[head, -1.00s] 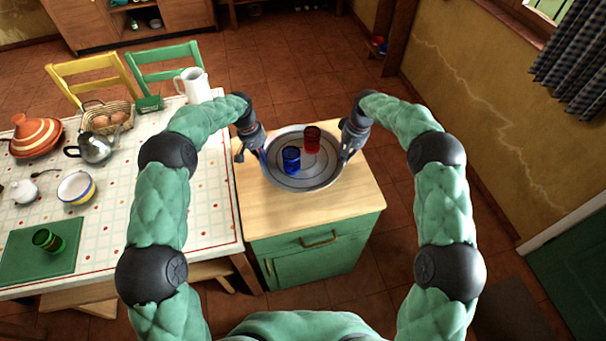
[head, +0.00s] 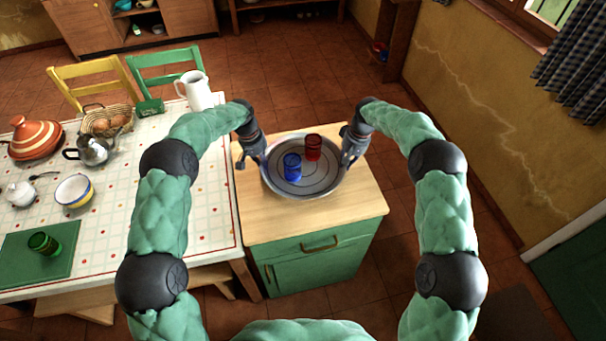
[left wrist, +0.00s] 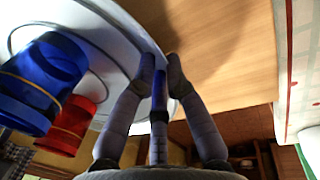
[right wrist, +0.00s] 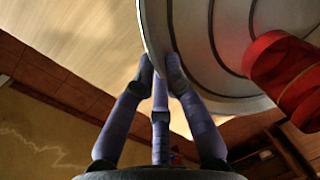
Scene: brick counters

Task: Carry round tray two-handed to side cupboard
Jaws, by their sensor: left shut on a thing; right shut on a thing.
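The round grey metal tray (head: 318,184) is over the wooden top of the green side cupboard (head: 318,268). A blue glass (head: 292,168) and a red glass (head: 313,148) stand upright on it. My left gripper (head: 260,162) is shut on the tray's left rim, and my right gripper (head: 347,162) on its right rim. The left wrist view shows the rim (left wrist: 125,25) at the fingers, with both glasses nearby. The right wrist view shows the other rim (right wrist: 152,35) and the red glass (right wrist: 285,75). I cannot tell whether the tray touches the top.
A dining table (head: 215,200) stands close on the cupboard's left, with a white jug (head: 196,92), egg basket (head: 105,120), teapot (head: 92,150), bowl (head: 75,190), tagine (head: 35,138) and green glass (head: 43,242). The cupboard top's front strip (head: 300,215) is bare. Floor is clear to the right.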

